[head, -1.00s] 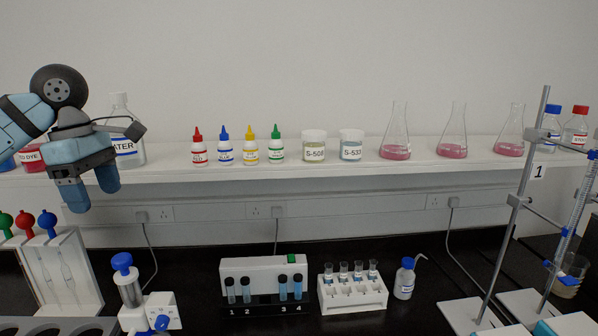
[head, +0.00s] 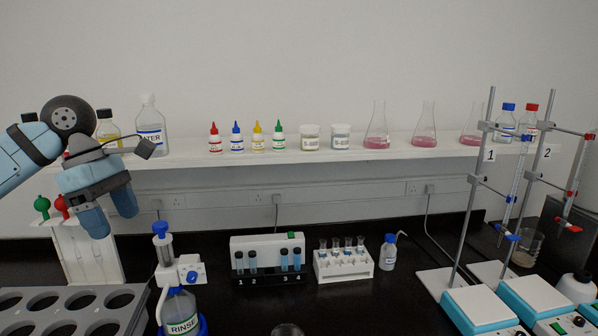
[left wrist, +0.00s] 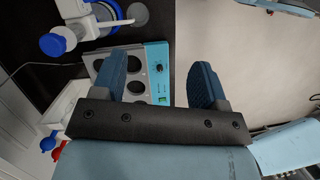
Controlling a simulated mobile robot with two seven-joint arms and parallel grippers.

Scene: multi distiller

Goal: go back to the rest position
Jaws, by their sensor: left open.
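My left gripper (head: 110,220) hangs in the air at the left of the head view, fingers pointing down, in front of the shelf (head: 300,158). Its two blue fingers are apart with nothing between them. In the left wrist view the same fingers (left wrist: 160,82) stand apart. They are above a blue-fronted unit with round holes (left wrist: 150,68) and touch nothing.
Below stand a grey rack with round holes (head: 70,305), a RINSE bottle with dispenser (head: 180,312), a white vial holder (head: 268,243) and a tube rack (head: 345,265). Clamp stands (head: 470,200) and blue-fronted hotplates (head: 480,310) stand at right. Black bench (head: 350,300) is free at centre front.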

